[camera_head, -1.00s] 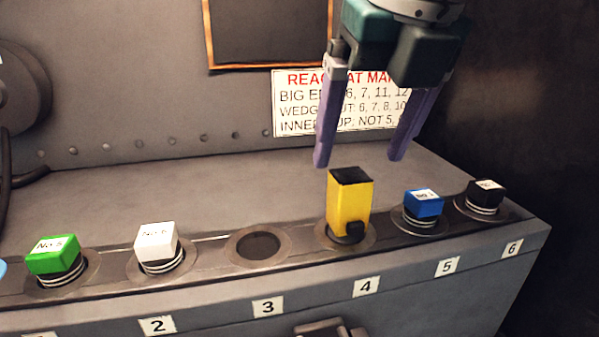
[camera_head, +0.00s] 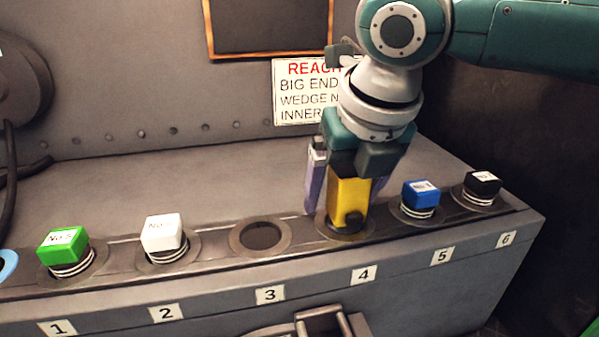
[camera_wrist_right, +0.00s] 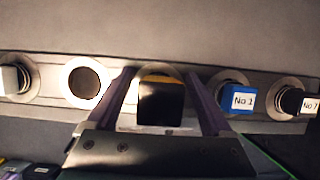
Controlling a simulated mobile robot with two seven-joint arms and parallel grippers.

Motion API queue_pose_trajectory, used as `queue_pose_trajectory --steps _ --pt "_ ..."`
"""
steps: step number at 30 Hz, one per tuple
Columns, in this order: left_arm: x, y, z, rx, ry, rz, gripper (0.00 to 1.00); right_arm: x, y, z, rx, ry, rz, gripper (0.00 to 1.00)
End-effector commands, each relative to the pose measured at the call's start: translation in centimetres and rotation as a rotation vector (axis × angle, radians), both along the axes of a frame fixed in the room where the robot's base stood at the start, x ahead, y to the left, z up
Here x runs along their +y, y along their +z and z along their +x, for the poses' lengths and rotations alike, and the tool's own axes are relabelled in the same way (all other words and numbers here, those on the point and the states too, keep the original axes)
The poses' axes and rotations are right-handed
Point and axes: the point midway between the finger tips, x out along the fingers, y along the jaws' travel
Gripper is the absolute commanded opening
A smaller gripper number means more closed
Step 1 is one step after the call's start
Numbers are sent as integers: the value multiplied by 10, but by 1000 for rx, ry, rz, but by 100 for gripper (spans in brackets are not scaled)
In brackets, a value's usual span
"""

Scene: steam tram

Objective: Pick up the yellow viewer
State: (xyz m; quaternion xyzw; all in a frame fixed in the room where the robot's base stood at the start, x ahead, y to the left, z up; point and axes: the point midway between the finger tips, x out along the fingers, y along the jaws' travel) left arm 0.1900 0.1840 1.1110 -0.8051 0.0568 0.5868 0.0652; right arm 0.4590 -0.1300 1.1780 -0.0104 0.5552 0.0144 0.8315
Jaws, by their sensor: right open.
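The yellow viewer (camera_head: 348,203) stands upright in the holder above label 4, with a black knob low on its front. My right gripper (camera_head: 340,205) has come down over it, with its two purple fingers on either side. The gripper is open, and its body hides the viewer's black top in the head view. In the right wrist view the viewer (camera_wrist_right: 160,100) shows its dark top between the fingers (camera_wrist_right: 160,95), with a gap visible on each side. My left gripper is not in view.
A blue-capped item (camera_head: 420,194) and a black-capped item (camera_head: 482,184) stand to the right. An empty hole (camera_head: 262,236) is to the left, then a white-capped item (camera_head: 162,232) and a green one (camera_head: 63,246). A lettered sign (camera_head: 300,95) is on the back wall.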

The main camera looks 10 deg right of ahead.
Motion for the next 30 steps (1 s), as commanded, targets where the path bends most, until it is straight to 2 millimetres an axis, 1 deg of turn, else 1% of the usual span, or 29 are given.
queue_pose_trajectory --steps 1,2,21,24,30 --pt "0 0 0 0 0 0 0 0 0 0 0 0 0 85" --pt "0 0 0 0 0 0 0 0 0 0 0 0 0 82" --pt "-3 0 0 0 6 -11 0 0 1 0 0 -1 0 10" --pt "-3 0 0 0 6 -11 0 0 1 0 0 -1 0 0" --pt "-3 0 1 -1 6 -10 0 0 1 0 0 -1 0 0"
